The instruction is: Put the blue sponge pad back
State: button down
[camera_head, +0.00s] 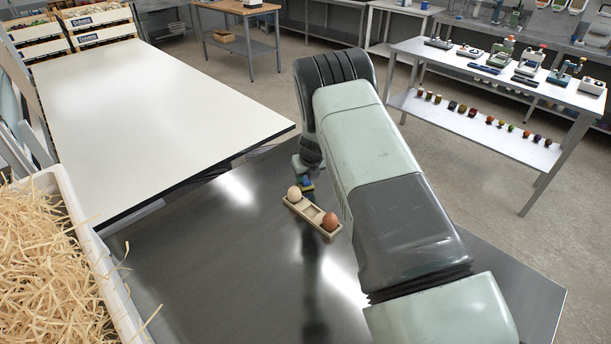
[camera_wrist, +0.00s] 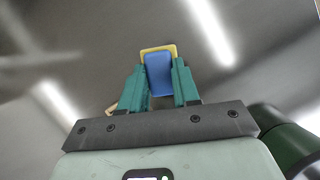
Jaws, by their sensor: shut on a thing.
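The blue sponge pad (camera_wrist: 159,76) is between the two teal fingers of my gripper (camera_wrist: 158,84) in the wrist view. My gripper is shut on it. A yellow edge shows around the pad's far end. In the head view the pad (camera_head: 306,181) is a small blue patch at the end of my arm, with yellow below it, beside the far end of a small wooden holder (camera_head: 311,212). My arm hides part of this area. I cannot tell whether the pad touches the metal table.
The wooden holder carries a pale egg (camera_head: 294,193) and a brown egg (camera_head: 330,222). A white crate of straw (camera_head: 75,215) stands at left. A white tabletop (camera_head: 150,110) lies beyond. The dark metal table (camera_head: 220,260) has free room left of the holder.

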jog(key=c, duration=0.8)
grip_release()
jog(key=shift+f, duration=0.1)
